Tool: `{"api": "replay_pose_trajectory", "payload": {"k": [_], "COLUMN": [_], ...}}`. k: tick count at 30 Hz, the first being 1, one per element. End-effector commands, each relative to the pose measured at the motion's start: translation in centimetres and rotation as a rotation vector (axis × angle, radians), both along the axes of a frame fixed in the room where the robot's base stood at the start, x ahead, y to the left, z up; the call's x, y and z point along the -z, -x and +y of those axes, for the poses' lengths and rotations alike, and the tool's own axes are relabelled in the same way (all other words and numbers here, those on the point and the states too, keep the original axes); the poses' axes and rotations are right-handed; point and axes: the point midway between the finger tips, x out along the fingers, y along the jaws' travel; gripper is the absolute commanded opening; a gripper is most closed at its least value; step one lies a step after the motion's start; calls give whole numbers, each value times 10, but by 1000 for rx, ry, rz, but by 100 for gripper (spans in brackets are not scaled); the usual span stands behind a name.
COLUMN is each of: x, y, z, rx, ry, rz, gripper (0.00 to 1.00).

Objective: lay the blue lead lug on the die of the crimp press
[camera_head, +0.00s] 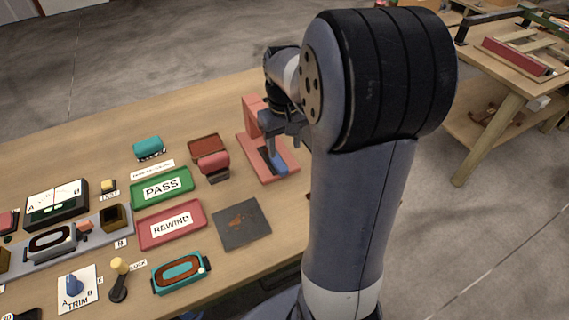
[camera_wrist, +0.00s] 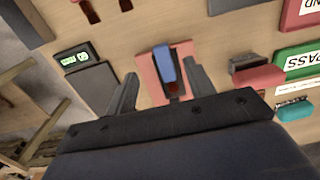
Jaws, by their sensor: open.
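The pink crimp press (camera_head: 252,116) stands on the workbench, partly behind my gripper in the head view. Its base plate also shows in the wrist view (camera_wrist: 149,65). The blue lead lug (camera_head: 280,165) lies lengthwise over the dark die strip of that base, and it shows in the wrist view (camera_wrist: 165,68). My gripper (camera_wrist: 160,72) is open, with one finger on each side of the lug in the wrist view and a visible gap to each. I cannot tell how high the fingers are above it. The head view shows my gripper (camera_head: 272,150) over the press.
Left of the press are a red-brown tray (camera_head: 206,146), a red roll on a stand (camera_head: 214,164), the green PASS tray (camera_head: 162,203) and the red REWIND tray (camera_head: 172,238). A dark plate (camera_head: 241,223) lies in front. The wood behind the trays is mostly clear.

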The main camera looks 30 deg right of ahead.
Motion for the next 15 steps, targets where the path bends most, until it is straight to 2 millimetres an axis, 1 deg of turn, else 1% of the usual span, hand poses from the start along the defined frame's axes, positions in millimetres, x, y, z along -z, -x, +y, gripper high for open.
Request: {"api": "replay_pose_trajectory", "payload": {"k": [1, 3, 9, 12, 15], "x": [12, 26, 62, 76, 85], "y": [1, 1, 1, 1, 0], "z": [0, 0, 0, 0, 0], "rx": [0, 0, 0, 0, 0], "ry": [-1, -2, -1, -1, -1], "rz": [5, 6, 5, 5, 2], "gripper": [51, 51, 51, 51, 51]}}
